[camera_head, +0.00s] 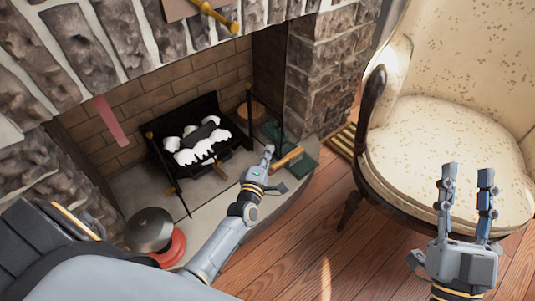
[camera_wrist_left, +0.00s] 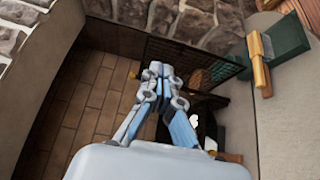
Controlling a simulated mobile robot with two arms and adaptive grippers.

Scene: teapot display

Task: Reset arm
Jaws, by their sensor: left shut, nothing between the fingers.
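My left arm reaches in from the lower left in the head view. My left gripper (camera_head: 268,151) is shut and empty in front of the fireplace, its fingers pointing toward the hearth. In the left wrist view its two fingers (camera_wrist_left: 165,70) meet at the tips with nothing between them. My right gripper (camera_head: 467,172) stands at the lower right in front of the armchair seat, fingers up and apart, with nothing between them.
A black grate (camera_head: 200,145) with white-topped logs is in the stone fireplace. A green box (camera_head: 303,162) with a wooden-handled tool is right of my left gripper. A cream armchair (camera_head: 450,140) stands right. A red-based dark dome (camera_head: 150,232) is lower left. Wood floor (camera_head: 300,255) is clear between.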

